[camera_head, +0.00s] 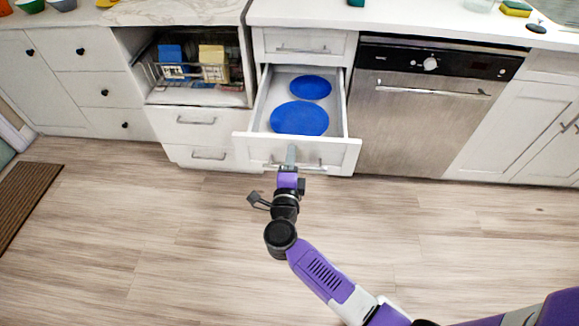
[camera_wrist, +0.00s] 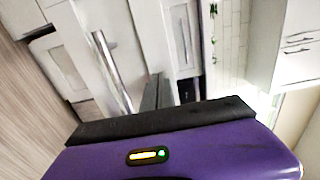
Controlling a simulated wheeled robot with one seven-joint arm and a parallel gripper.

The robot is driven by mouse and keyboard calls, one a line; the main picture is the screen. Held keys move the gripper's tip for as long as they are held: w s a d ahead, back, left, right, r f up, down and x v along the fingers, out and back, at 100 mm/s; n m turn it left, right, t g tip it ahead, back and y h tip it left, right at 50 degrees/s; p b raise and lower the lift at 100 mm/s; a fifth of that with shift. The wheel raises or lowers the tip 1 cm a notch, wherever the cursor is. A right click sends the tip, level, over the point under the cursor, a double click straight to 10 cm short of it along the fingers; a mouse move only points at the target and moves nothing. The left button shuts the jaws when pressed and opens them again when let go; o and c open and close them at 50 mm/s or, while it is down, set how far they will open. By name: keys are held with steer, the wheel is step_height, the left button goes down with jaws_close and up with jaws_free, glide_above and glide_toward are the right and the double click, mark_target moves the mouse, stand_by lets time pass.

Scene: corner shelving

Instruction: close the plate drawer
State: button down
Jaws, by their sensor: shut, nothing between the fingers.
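The plate drawer (camera_head: 248,149) is pulled open from the white cabinet, left of the dishwasher. Two blue plates lie in it, a larger one (camera_head: 299,118) nearer the front and a smaller one (camera_head: 310,87) behind. My gripper (camera_head: 291,154) is shut and empty, at the middle of the drawer front by its bar handle (camera_head: 312,166). I cannot tell whether it touches the front. In the wrist view the shut fingers (camera_wrist: 158,90) point at white cabinet fronts, with a metal bar handle (camera_wrist: 113,72) to their left.
A closed drawer (camera_head: 302,45) is above the open one. The steel dishwasher (camera_head: 416,120) stands to the right. On the left, an open rack compartment (camera_head: 195,93) holds a blue and a yellow item above closed drawers (camera_head: 195,125). The wooden floor (camera_head: 150,240) in front is clear.

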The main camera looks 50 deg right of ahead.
steer(key=shift+w+d, duration=0.2)
steer(key=shift+d, duration=0.05)
